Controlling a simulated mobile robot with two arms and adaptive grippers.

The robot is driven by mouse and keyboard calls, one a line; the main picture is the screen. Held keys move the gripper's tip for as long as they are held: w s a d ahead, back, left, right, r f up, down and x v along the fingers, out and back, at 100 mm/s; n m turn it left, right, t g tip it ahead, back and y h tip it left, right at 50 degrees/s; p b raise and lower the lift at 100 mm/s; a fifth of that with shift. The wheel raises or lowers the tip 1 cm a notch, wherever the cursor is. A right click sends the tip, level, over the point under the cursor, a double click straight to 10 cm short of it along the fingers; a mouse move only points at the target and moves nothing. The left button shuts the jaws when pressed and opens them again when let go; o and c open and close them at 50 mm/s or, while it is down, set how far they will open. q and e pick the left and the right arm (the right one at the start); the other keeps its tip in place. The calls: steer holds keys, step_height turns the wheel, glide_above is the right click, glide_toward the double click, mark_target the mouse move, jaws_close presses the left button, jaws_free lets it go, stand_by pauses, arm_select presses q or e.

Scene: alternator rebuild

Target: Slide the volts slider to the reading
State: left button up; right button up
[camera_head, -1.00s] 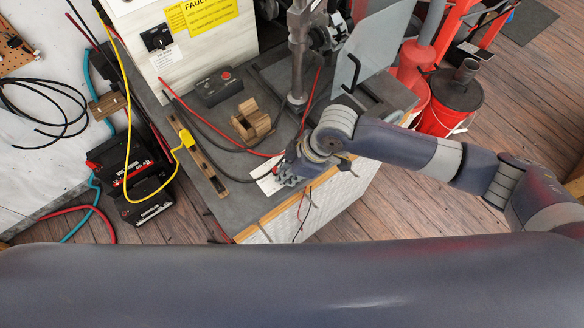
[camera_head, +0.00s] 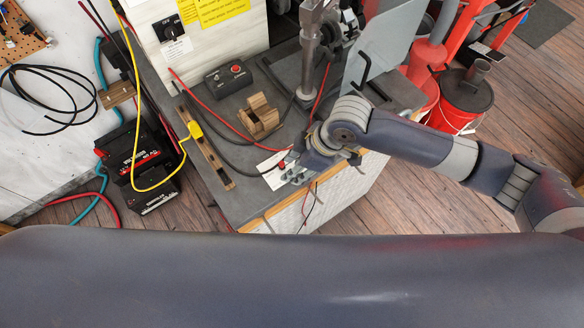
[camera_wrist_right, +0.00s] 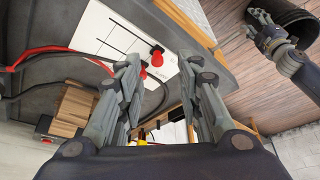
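A white card with black printed lines (camera_wrist_right: 108,36) lies at the front edge of the grey bench. It also shows in the head view (camera_head: 271,169), partly hidden by my right gripper (camera_head: 293,173). Two red knobs stand on or at the card: one farther knob (camera_wrist_right: 157,55) and one nearer knob (camera_wrist_right: 143,71), beside small print that I cannot read. In the wrist view my right gripper (camera_wrist_right: 160,72) is open, with its fingers apart on either side of the knobs. I see no contact. My left gripper (camera_wrist_right: 268,36) appears at the upper right of the wrist view.
Wooden block (camera_head: 259,117), black box with buttons (camera_head: 228,79) and wooden strip with a yellow plug (camera_head: 207,150) are on the bench. Red and black leads run past the card. A metal post (camera_head: 310,60) and clear panel (camera_head: 390,50) stand behind. Batteries (camera_head: 135,150) are left.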

steer(key=v, duration=0.9)
steer(key=shift+r, duration=0.25)
